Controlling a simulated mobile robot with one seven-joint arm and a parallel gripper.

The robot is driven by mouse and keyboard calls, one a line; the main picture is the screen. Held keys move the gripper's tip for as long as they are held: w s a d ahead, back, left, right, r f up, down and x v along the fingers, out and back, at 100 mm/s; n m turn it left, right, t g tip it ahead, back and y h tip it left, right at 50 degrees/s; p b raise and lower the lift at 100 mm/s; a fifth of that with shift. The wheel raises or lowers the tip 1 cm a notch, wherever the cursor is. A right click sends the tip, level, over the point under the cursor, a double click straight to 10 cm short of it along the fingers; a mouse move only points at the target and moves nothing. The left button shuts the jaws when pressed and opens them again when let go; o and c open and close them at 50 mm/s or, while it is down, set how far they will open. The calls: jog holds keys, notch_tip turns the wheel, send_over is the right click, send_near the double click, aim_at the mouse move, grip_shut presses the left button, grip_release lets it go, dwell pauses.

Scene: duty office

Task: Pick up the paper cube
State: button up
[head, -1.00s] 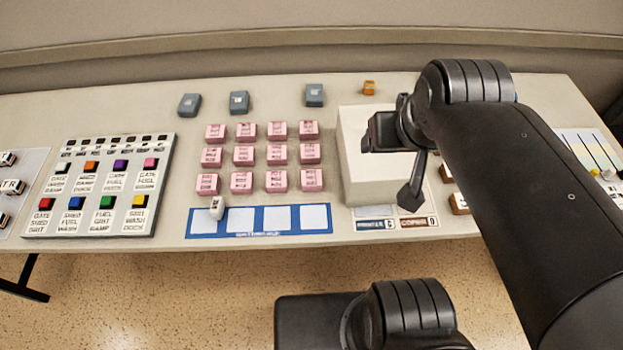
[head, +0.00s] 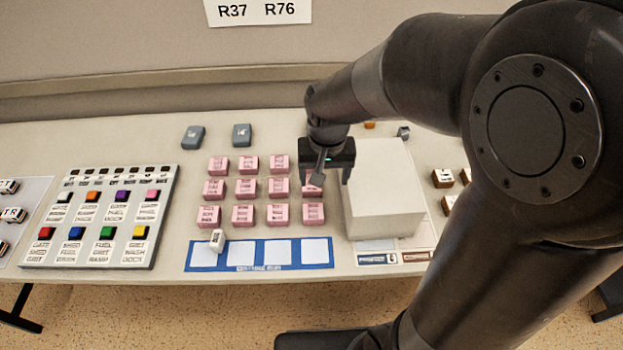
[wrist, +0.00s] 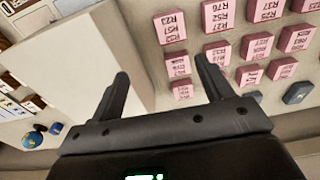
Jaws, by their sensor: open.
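Several pink paper cubes (head: 243,189) with printed labels stand in a grid of rows on the table; I cannot tell which single one the task means. My gripper (head: 325,178) is open and empty above the right-hand column of the grid. It partly hides the cubes there, including one in the middle row (head: 312,191). In the wrist view my fingers (wrist: 163,72) are apart, with a pink cube (wrist: 177,64) seen in the gap beyond them. No cube is visibly touched. More labelled pink cubes (wrist: 215,15) show to the right there.
A large white box (head: 385,200) stands close to the right of the grid. A blue strip with white squares (head: 260,266) lies in front, a small white piece (head: 217,239) at its left. A button panel (head: 102,215) is left. Grey-blue blocks (head: 242,134) stand behind.

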notch_tip(320, 180, down, 3)
jog(key=a, duration=0.2)
send_over(313, 211)
jog(key=shift+g, duration=0.4)
jog(key=f, duration=0.6)
jog(key=shift+w+d, duration=0.15)
jog(key=shift+d, duration=0.05)
jog(key=shift+a+f, duration=0.2)
jog(key=shift+f, duration=2.5)
jog(key=c, duration=1.1)
jog(key=shift+r, duration=0.1)
